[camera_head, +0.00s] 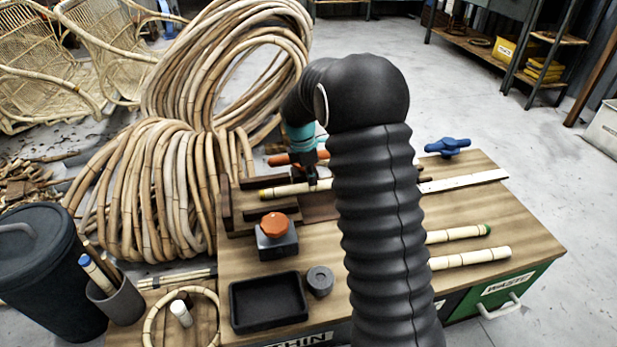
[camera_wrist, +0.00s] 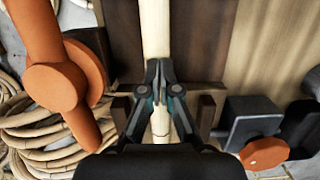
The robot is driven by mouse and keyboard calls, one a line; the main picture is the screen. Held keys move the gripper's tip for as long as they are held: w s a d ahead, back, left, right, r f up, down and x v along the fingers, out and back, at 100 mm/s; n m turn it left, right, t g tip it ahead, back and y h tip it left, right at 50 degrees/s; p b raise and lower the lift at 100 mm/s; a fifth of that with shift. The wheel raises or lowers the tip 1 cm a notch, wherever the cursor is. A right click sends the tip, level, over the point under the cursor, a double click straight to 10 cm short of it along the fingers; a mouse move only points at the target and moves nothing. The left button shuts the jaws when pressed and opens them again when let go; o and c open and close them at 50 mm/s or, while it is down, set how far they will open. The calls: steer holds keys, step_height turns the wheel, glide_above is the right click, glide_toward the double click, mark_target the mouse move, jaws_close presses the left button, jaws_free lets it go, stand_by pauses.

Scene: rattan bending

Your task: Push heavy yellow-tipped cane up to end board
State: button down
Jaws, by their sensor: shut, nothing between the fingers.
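The yellow-tipped cane (camera_head: 285,190) lies in the wooden jig on the bench, its yellow end pointing left in the head view. The upright brown end board (camera_head: 226,204) stands to the left, with a visible gap from the yellow tip. My gripper (camera_head: 313,184) is shut and empty, low over the cane, right of its tip. In the wrist view, my closed fingertips (camera_wrist: 158,70) overlap the pale cane (camera_wrist: 155,28); whether they touch it I cannot tell. The yellow tip is not visible there. My arm hides the cane's right part in the head view.
An orange handle (camera_wrist: 62,80) rises beside the cane. An orange-knobbed block (camera_head: 275,240), a black tray (camera_head: 268,326) and a grey cylinder (camera_head: 320,281) stand nearer. A green-tipped cane (camera_head: 458,234) and a plain cane (camera_head: 470,257) lie right. A blue handle (camera_head: 447,147) is behind.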

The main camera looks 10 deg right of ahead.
mark_target(282, 191)
steer(key=a, duration=0.2)
steer(key=a+p, duration=0.1)
steer(key=a, duration=0.2)
steer(key=a+p, duration=0.1)
steer(key=a, duration=0.2)
steer(key=shift+s+f, duration=0.2)
steer(key=shift+f, duration=0.1)
steer(key=shift+a+f, duration=0.15)
steer(key=shift+a, duration=0.25)
steer(key=shift+a+r+p, duration=0.15)
steer(key=shift+r+p, duration=0.55)
steer(key=shift+r, duration=0.05)
steer(key=shift+a+p, duration=0.15)
steer(key=shift+p, duration=0.15)
steer(key=a, duration=1.1)
steer(key=shift+a+r+b, duration=0.15)
steer(key=shift+a+b, duration=0.15)
steer(key=shift+b, duration=0.05)
